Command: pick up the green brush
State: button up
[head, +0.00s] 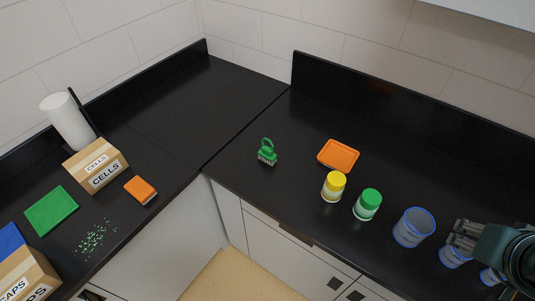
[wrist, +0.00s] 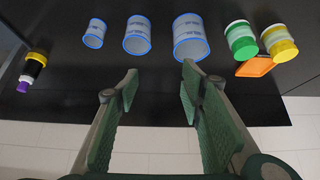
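The green brush (head: 267,152) stands on the black counter, left of the orange tray, with its looped handle up and pale bristles below. It does not show in the wrist view. My gripper (head: 462,236) is at the far right of the head view, over the counter's front edge and well away from the brush. In the wrist view my gripper (wrist: 158,95) has its two green-padded fingers spread wide, with nothing between them.
An orange tray (head: 339,155), a yellow-lidded jar (head: 334,186), a green-lidded jar (head: 367,204) and blue-rimmed cups (head: 413,227) stand between my gripper and the brush. The corner counter is clear.

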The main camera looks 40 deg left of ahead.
jog(key=w+a+r+n+g+y+p, duration=0.1)
jog(key=w+a+r+n+g+p, duration=0.25)
jog(key=w+a, duration=0.85)
jog(key=n+g+p, duration=0.3)
jog(key=n+p, duration=0.1)
jog(key=n, duration=0.7)
send_over(268, 140)
jog(key=w+d, duration=0.3)
jog(key=d, duration=0.4)
jog(key=w+d, duration=0.3)
jog(key=d, duration=0.4)
notch_tip(268, 140, down, 8)
jog(key=s+a+f+n, duration=0.1)
jog(key=a+f, duration=0.1)
jog(key=a, duration=0.2)
jog(key=s+a+f+n+p, duration=0.1)
jog(key=s+a+f, duration=0.1)
jog(key=a, duration=0.3)
jog(key=s+a+f+n+h, duration=0.1)
jog(key=s+a+f, duration=0.1)
jog(key=a+f, duration=0.2)
jog(key=shift+a+g+p, duration=0.25)
jog(key=shift+a+p, duration=0.1)
jog(key=shift+p, duration=0.05)
jog(key=shift+s+a+f+n, duration=0.25)
jog(key=shift+a, duration=0.05)
jog(key=shift+f, duration=0.1)
jog(key=shift+f, duration=1.2)
